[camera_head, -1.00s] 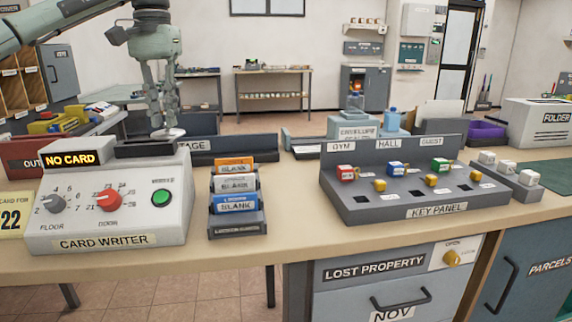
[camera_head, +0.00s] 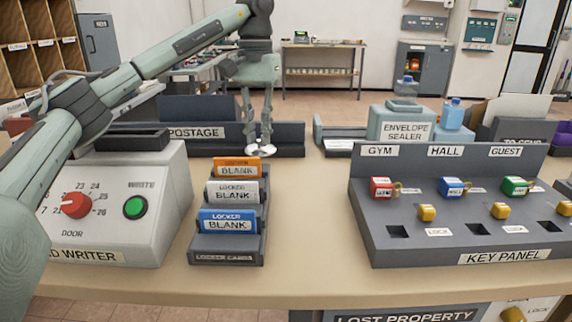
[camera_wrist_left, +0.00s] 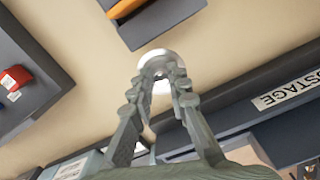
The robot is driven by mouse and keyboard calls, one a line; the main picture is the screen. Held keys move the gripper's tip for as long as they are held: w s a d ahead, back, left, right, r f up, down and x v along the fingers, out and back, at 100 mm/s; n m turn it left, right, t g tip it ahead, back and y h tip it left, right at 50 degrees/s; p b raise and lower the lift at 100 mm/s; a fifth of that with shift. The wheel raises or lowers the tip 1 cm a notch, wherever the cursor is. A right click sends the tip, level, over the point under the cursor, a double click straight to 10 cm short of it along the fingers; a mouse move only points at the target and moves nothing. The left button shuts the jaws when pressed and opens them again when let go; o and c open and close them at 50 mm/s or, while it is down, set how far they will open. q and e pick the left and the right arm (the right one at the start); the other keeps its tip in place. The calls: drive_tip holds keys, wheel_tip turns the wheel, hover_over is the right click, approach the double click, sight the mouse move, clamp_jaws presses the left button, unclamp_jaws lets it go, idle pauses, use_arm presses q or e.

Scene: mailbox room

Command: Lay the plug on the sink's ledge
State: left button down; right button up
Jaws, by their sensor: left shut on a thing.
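My left gripper (camera_head: 258,142) is shut on the plug (camera_head: 258,150), a small pale round disc, in the head view. It hangs just behind the locker card rack, in front of the postage tray. In the left wrist view the fingertips (camera_wrist_left: 159,76) close on the middle of the plug (camera_wrist_left: 153,58), whose rim shows around them. Whether the plug touches the counter is hard to tell. No sink or ledge can be made out in these frames. My right gripper is not in view.
The locker card rack (camera_head: 226,248) stands close in front of the gripper. The card writer (camera_head: 160,230) is at left, the postage tray (camera_head: 292,141) behind, the key panel (camera_head: 420,246) at right. Bare counter (camera_head: 310,220) lies between rack and key panel.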

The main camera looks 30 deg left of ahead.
use_arm(q)
drive_tip(key=d+f, duration=0.1)
drive_tip(key=w+d, duration=0.1)
drive_tip(key=w+d+f, duration=0.1)
drive_tip(key=d, duration=0.1)
drive_tip(key=shift+d+f, duration=0.1)
drive_tip(key=shift+f, duration=0.25)
drive_tip(key=shift+d+f, duration=0.15)
drive_tip(key=shift+d, duration=0.05)
wheel_tip(320, 180, down, 4)
drive_tip(key=shift+r, duration=0.1)
drive_tip(key=shift+w+f, duration=0.1)
drive_tip(key=shift+f, duration=0.1)
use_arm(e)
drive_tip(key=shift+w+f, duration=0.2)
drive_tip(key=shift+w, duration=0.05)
use_arm(q)
drive_tip(key=c, duration=1.5)
unclamp_jaws()
drive_tip(key=shift+f, duration=0.1)
drive_tip(key=shift+o, duration=0.2)
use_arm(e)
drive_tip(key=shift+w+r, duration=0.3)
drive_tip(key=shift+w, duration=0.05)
